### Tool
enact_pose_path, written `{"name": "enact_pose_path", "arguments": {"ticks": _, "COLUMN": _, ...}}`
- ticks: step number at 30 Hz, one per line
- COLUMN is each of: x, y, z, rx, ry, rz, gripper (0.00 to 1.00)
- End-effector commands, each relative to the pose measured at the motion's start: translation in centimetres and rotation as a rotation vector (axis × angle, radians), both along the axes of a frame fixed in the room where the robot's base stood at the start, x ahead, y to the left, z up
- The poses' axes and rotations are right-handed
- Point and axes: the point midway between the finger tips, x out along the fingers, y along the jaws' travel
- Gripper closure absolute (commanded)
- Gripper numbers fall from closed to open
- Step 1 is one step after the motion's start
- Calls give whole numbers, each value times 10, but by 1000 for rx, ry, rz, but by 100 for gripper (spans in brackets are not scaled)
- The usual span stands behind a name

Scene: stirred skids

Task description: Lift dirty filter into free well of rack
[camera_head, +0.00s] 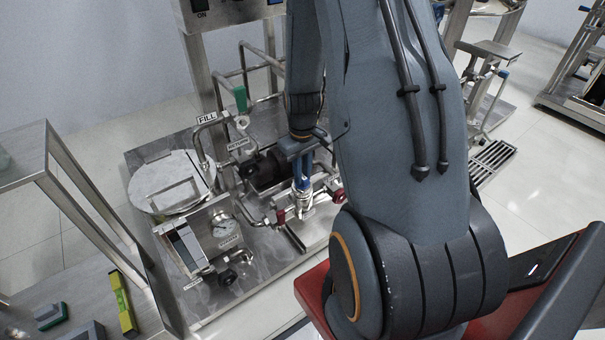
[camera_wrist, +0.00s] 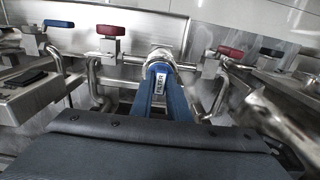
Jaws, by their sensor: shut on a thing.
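My gripper (camera_head: 302,184) points down over the skid, between the pipes with red-handled valves. In the wrist view its two blue fingers (camera_wrist: 163,95) are shut at a round metal housing (camera_wrist: 160,57). A white label reading FILTER (camera_wrist: 159,83) shows between the fingers. The held thing, which I take to be the dirty filter, is mostly hidden by the fingers and housing, so I cannot tell how far it sits inside. I cannot make out the rack or a free well in either view.
Red valve handles (camera_wrist: 111,30) (camera_wrist: 231,52) flank the housing closely, and a blue handle (camera_wrist: 59,24) is at the left. The skid (camera_head: 250,290) also carries a round lidded tank (camera_head: 165,180) and a gauge (camera_head: 222,229). A metal frame (camera_head: 85,190) stands at the left.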

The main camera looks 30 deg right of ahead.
Motion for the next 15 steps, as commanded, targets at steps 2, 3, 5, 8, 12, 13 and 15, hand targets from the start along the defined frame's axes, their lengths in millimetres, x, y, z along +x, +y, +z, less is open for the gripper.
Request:
{"name": "enact_pose_path", "arguments": {"ticks": 2, "x": 0, "y": 0, "z": 0, "rx": 0, "ry": 0, "rz": 0, "gripper": 100}}
{"name": "enact_pose_path", "arguments": {"ticks": 3, "x": 0, "y": 0, "z": 1, "rx": 0, "ry": 0, "rz": 0, "gripper": 100}}
{"name": "enact_pose_path", "arguments": {"ticks": 5, "x": 0, "y": 0, "z": 2, "rx": 0, "ry": 0, "rz": 0, "gripper": 100}}
{"name": "enact_pose_path", "arguments": {"ticks": 8, "x": 0, "y": 0, "z": 4, "rx": 0, "ry": 0, "rz": 0, "gripper": 100}}
{"name": "enact_pose_path", "arguments": {"ticks": 12, "x": -1, "y": 0, "z": 7, "rx": 0, "ry": 1, "rz": 0, "gripper": 100}}
{"name": "enact_pose_path", "arguments": {"ticks": 13, "x": -1, "y": 0, "z": 7, "rx": 0, "ry": 1, "rz": 0, "gripper": 100}}
{"name": "enact_pose_path", "arguments": {"ticks": 15, "x": -1, "y": 0, "z": 9, "rx": 0, "ry": 1, "rz": 0, "gripper": 100}}
